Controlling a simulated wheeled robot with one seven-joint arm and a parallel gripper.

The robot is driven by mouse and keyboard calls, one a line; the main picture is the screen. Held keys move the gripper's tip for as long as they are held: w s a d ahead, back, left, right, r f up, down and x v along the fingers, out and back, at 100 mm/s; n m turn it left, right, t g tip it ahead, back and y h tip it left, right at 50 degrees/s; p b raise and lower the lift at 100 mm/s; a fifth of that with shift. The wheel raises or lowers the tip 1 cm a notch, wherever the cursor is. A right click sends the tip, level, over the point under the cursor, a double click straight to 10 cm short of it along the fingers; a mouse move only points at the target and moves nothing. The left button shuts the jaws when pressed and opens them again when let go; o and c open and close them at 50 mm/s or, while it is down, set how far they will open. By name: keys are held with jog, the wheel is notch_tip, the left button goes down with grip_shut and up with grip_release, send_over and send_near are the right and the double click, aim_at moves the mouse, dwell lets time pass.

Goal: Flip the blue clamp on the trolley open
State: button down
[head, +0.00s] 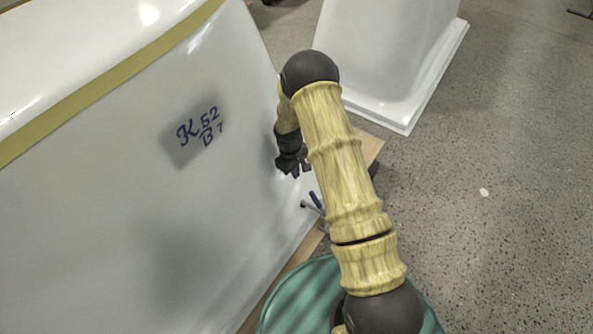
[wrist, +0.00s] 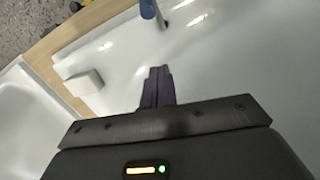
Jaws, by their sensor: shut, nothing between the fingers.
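The blue clamp (head: 315,199) is low beside the white tub shell's lower edge in the head view, partly hidden behind my arm. Its blue handle (wrist: 147,8) shows at the top edge of the wrist view, with a metal part beside it; the rest is cut off. The trolley's wooden board (head: 371,150) shows under the tub shell, and also in the wrist view (wrist: 62,42). My gripper (head: 295,173) is beside the shell, above and left of the clamp. Its purple fingers (wrist: 157,85) are together, empty and apart from the clamp.
The white tub shell (head: 130,215), marked "K 52 B7", fills the left side close to my gripper. A second white shell (head: 385,60) stands behind. A small white block (wrist: 84,82) is by the board's edge. Open speckled floor (head: 500,200) lies on the right.

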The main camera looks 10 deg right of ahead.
jog(key=s+d+f+b, duration=0.2)
jog(key=s+f, duration=0.1)
jog(key=f, duration=0.2)
jog(key=shift+d+b, duration=0.3)
jog(key=shift+d, duration=0.05)
jog(key=shift+r, duration=0.1)
